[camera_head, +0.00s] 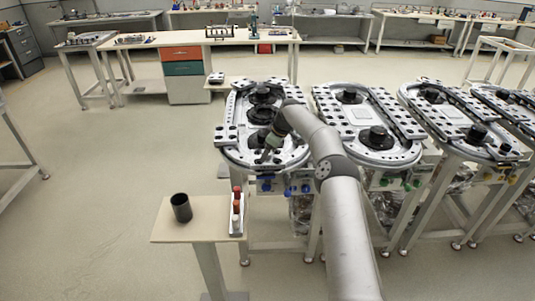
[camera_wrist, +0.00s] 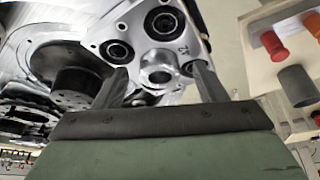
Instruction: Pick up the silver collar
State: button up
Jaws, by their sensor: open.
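The silver collar (camera_wrist: 157,70) shows in the wrist view as a short, shiny metal ring with a round hole, on a light metal plate (camera_wrist: 188,44). My gripper (camera_wrist: 160,78) is open, with one dark finger to each side of the collar in the picture. I cannot tell whether the fingers touch it or how far off it is in depth. In the head view my gripper (camera_head: 266,156) is low over the near end of the leftmost oval track (camera_head: 236,154). The collar cannot be made out there; my arm and gripper partly cover that area.
Two black-ringed round parts (camera_wrist: 117,50) sit on the plate beside the collar. A dark round hub (camera_wrist: 76,88) is left of the fingers. A small side table (camera_head: 165,232) holds a dark cup (camera_head: 181,208) and a rack of red-topped pieces (camera_head: 237,212). More oval tracks (camera_head: 372,153) stand to the right.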

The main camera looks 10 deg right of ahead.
jog(key=c, duration=1)
jog(key=shift+c, duration=0.9)
jog(key=shift+r, duration=0.2)
